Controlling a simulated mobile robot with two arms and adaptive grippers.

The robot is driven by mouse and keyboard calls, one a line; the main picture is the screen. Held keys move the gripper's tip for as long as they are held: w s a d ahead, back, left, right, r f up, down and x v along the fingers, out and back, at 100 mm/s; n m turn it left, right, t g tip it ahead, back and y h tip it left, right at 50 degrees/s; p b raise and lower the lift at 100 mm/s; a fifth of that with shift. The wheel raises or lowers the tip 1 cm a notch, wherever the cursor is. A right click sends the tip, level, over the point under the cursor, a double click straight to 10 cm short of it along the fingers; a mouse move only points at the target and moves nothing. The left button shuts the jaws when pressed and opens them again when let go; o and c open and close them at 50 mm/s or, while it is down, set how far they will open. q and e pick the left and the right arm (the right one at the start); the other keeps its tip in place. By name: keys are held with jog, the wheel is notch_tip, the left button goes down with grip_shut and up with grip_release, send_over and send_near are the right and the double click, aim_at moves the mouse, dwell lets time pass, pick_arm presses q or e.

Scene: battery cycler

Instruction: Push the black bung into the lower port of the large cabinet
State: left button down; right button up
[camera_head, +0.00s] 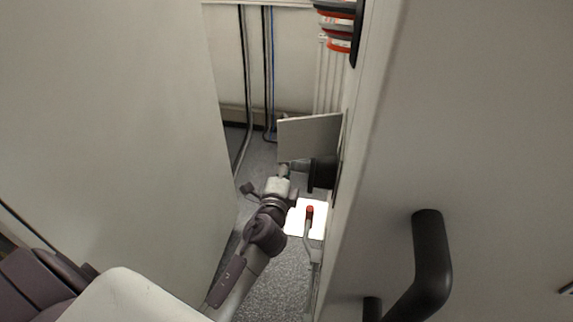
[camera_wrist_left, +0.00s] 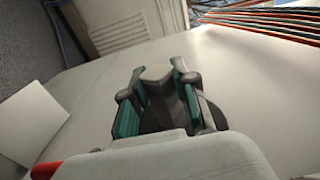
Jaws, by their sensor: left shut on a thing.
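The large cabinet (camera_head: 470,120) fills the right of the head view, and its side wall runs away from me. The black bung (camera_head: 323,172) is at that side wall, just below a light grey flat plate (camera_head: 310,137) that sticks out from the wall. My left gripper (camera_head: 301,168) reaches up from below and is shut on the bung from its left side. The port is hidden behind the bung, so I cannot tell how deep the bung sits. In the left wrist view, the gripper's teal-padded fingers (camera_wrist_left: 160,92) lie close to a pale surface. My right gripper is not in view.
A pale panel (camera_head: 110,110) stands on the left, leaving a narrow gap. A red-tipped lever (camera_head: 309,210) is below the gripper. A black handle (camera_head: 430,265) juts from the cabinet front.

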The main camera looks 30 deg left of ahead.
aim_at(304, 172)
pick_arm(q)
jog(key=shift+w+d+b, duration=0.2)
jog(key=shift+d+b, duration=0.1)
jog(key=shift+d, duration=0.5)
jog(key=shift+w+d+b, duration=0.2)
jog(key=shift+d+b, duration=0.15)
jog(key=shift+d, duration=0.4)
jog(key=shift+w+d+b, duration=0.2)
jog(key=shift+d+b, duration=0.1)
jog(key=shift+d, duration=0.5)
dwell(2.1)
grip_release()
dwell(0.4)
jog(key=shift+s, duration=0.1)
jog(key=shift+b+v, duration=0.3)
jog(key=shift+v, duration=2.4)
jog(key=shift+b+v, duration=0.75)
jog(key=shift+v, duration=2.05)
